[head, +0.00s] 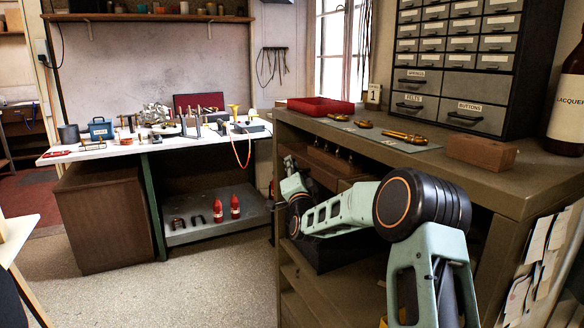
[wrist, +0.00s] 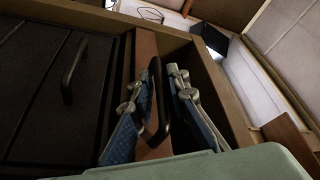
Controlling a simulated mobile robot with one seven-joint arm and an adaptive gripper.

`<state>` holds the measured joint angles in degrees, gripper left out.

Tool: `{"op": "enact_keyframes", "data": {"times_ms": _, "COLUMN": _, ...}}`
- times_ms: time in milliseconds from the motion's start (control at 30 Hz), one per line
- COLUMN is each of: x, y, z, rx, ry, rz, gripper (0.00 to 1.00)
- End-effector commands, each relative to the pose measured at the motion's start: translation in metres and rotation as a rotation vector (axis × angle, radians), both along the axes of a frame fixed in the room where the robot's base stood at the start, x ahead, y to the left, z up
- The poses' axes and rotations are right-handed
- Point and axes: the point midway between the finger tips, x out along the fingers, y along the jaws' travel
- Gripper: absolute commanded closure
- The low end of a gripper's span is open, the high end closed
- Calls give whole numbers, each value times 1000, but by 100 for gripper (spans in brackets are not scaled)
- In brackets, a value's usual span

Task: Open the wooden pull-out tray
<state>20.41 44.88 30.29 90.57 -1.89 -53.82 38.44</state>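The wooden pull-out tray (head: 322,158) is a reddish-brown piece in the opening under the cabinet's top, with several small upright items at it. Its front (wrist: 146,45) also shows in the wrist view, with a dark bar handle (wrist: 156,95) on it. The tray looks about level with the cabinet front; I cannot tell exactly. My gripper (wrist: 161,75) is open, with one blue-padded finger on each side of the handle. I see no clear clamping on it. In the head view my arm reaches to the cabinet, and the fingers are hard to make out.
A dark drawer front with its own handle (wrist: 74,72) lies beside the tray. The cabinet top (head: 470,185) carries a red bin (head: 320,107), brass parts (head: 405,136), a wooden block (head: 482,152) and a drawer unit (head: 465,45). Floor left of the cabinet (head: 215,280) is clear.

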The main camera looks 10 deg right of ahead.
Motion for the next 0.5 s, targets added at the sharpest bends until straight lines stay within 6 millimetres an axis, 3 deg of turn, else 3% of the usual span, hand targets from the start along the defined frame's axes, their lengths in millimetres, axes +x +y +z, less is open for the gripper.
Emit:
{"op": "enact_keyframes", "data": {"times_ms": 167, "x": 0, "y": 0, "z": 0, "rx": 0, "ry": 0, "rz": 0, "gripper": 99}}
{"op": "enact_keyframes", "data": {"times_ms": 500, "x": 0, "y": 0, "z": 0, "rx": 0, "ry": 0, "rz": 0, "gripper": 100}}
